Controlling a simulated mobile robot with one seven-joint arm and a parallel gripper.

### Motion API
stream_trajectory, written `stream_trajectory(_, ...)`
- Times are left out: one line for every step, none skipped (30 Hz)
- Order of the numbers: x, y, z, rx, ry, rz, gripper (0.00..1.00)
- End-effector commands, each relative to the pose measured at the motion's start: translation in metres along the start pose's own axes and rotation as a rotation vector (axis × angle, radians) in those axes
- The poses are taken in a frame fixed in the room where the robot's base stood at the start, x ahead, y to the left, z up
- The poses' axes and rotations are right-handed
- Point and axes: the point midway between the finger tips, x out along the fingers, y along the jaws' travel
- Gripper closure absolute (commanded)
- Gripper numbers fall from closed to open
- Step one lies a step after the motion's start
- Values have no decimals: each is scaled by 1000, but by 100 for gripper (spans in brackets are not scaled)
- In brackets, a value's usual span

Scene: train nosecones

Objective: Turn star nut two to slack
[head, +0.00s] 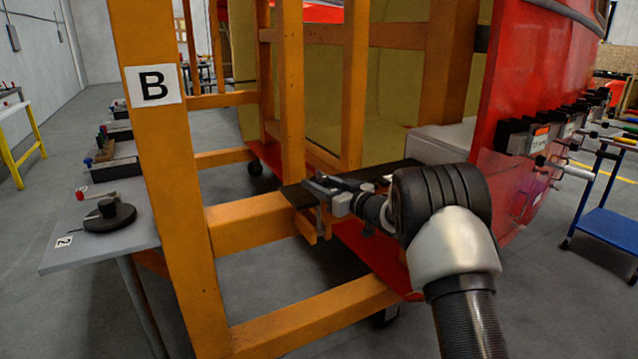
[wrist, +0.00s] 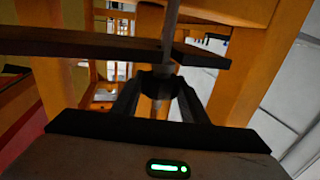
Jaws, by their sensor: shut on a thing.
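A dark star nut (wrist: 161,82) sits between the fingers of my gripper (wrist: 160,98) in the wrist view. A grey rod (wrist: 170,32) runs up from it, past a dark bar (wrist: 85,43). My gripper (head: 318,186) is shut on the nut, which the fingers partly hide. In the head view it reaches in from the right to the orange frame (head: 252,222), at the near end of the dark bar. The nut cannot be made out there, and I see no number on it.
A frame post carries a B sign (head: 153,86). A grey table (head: 120,248) at the left holds a black round base (head: 109,216) and several trays. The red nosecone (head: 520,80) stands at the right, with a blue trolley (head: 610,205) beyond. Frame beams closely surround my gripper.

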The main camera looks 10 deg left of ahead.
Motion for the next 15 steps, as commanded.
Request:
stream_trajectory(0, 0, -1, -1, 2, 0, 83)
stream_trajectory(0, 0, -1, -1, 2, 0, 55)
stream_trajectory(0, 0, -1, -1, 2, 1, 49)
stream_trajectory(0, 0, -1, -1, 2, 1, 44)
stream_trajectory(0, 0, -1, -1, 1, 1, 42)
stream_trajectory(0, 0, -1, -1, 1, 1, 42)
stream_trajectory(0, 0, -1, -1, 1, 1, 42)
stream_trajectory(0, 0, -1, -1, 1, 1, 42)
stream_trajectory(0, 0, 0, -1, 1, 1, 42)
stream_trajectory(0, 0, 0, -1, 1, 1, 42)
stream_trajectory(0, 0, 0, -1, 1, 1, 42)
stream_trajectory(0, 0, 0, -1, 0, 1, 42)
stream_trajectory(0, 0, 0, 0, 0, 1, 42)
stream_trajectory(-1, 0, 0, 0, 0, 1, 42)
stream_trajectory(-3, 0, -1, 0, 0, 2, 42)
